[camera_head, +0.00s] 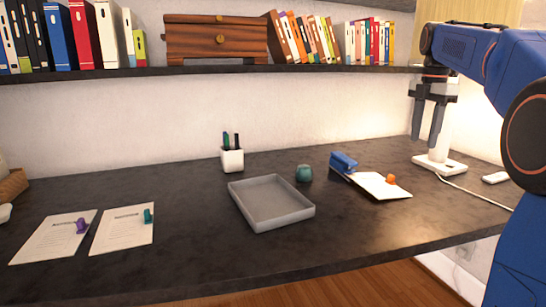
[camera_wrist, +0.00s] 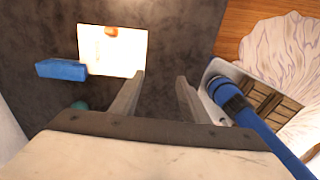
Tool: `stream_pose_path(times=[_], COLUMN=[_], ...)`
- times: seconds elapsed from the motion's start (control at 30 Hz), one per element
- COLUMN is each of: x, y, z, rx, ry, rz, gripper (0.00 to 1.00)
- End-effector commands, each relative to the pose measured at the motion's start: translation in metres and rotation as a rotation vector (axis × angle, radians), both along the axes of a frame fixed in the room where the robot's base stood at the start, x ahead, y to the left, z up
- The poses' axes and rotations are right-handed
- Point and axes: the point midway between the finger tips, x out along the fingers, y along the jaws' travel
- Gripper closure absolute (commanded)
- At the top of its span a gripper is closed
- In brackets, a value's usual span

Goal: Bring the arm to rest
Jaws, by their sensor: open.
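My gripper (camera_head: 429,122) hangs from my blue arm at the right of the head view, fingers pointing down, above the dark desk (camera_head: 350,225). Its two fingers stand apart with nothing between them, in front of a white lamp-like stand (camera_head: 434,161). In the wrist view my gripper (camera_wrist: 160,95) also shows open and empty. Below it lie a blue stapler-like object (camera_wrist: 61,70) and a white sheet (camera_wrist: 112,55) with an orange item (camera_wrist: 111,31). In the head view the blue object (camera_head: 343,162) touches or overlaps the sheet (camera_head: 372,186); I cannot tell which.
A grey tray (camera_head: 270,221), teal cup-like object (camera_head: 304,173) and white pen holder (camera_head: 232,160) stand mid-desk. Two papers (camera_head: 122,230) with small clips lie at left. A shelf (camera_head: 233,69) with books and a wooden chest (camera_head: 217,40) runs along the wall. A white cable crosses at right.

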Motion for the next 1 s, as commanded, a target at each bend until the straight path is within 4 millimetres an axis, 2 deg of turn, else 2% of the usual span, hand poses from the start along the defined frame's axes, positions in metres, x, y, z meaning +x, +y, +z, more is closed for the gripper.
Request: stream_pose_path(times=[0.33,0.57,0.77,1.0], x=[-0.024,-0.053,-0.097,-0.157], y=[0.017,0.035,0.059,0.087], z=[-0.007,-0.017,-0.038,-0.077], rx=[-0.004,-0.002,0.011,0.055], ry=[-0.03,-0.065,-0.116,-0.183], rz=[-0.131,-0.282,-0.504,-0.806], gripper=[0.58,0.58,0.58,0.58])
